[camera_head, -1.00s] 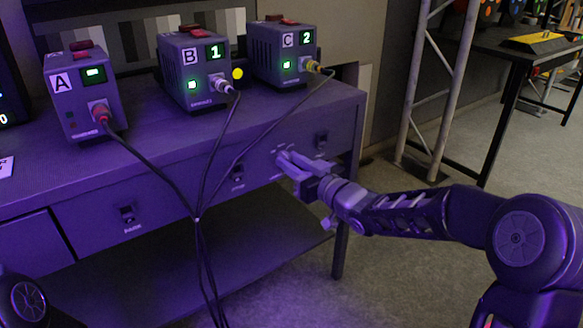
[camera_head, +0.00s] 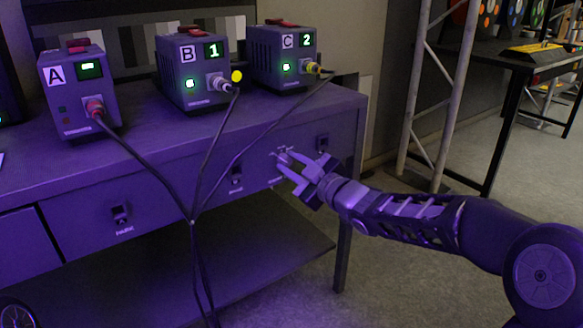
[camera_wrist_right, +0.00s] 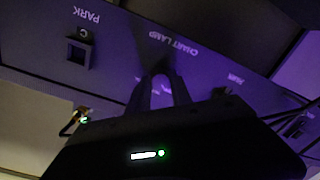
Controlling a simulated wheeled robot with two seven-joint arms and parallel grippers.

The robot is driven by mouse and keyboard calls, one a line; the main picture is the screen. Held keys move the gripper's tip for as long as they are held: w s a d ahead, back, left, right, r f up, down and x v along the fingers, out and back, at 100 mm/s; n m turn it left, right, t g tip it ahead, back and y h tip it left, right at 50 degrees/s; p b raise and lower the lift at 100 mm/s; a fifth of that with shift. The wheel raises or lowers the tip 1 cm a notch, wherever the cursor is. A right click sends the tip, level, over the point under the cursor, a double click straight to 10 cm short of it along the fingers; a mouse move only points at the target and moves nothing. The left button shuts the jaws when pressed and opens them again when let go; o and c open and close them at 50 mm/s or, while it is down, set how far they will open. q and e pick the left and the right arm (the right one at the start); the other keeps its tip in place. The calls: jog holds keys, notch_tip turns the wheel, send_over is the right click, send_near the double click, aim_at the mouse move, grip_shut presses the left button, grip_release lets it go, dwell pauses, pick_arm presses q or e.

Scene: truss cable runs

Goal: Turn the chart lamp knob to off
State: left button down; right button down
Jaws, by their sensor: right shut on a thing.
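The chart lamp knob is on the front face of the desk, at the tips of my right gripper (camera_head: 289,166), which hide most of it. My right gripper is shut on the knob and now sits turned about its own axis. In the right wrist view my two fingers (camera_wrist_right: 160,88) come together just under the CHART LAMP lettering (camera_wrist_right: 172,43), which reads upside down. The knob's pointer is hidden there, so I cannot tell its setting. My left gripper is out of view.
Boxes A (camera_head: 80,105), B (camera_head: 195,88) and C (camera_head: 282,58) stand on top, with black cables (camera_head: 150,155) hanging in front, left of my gripper. A truss (camera_head: 440,100) stands right.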

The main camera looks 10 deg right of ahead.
jog(key=c, duration=1.2)
grip_release()
jog(key=shift+o, duration=0.2)
jog(key=p+v, duration=0.2)
jog(key=v, duration=0.5)
jog(key=shift+s+d, duration=0.2)
jog(key=shift+s, duration=0.2)
jog(key=shift+f, duration=0.1)
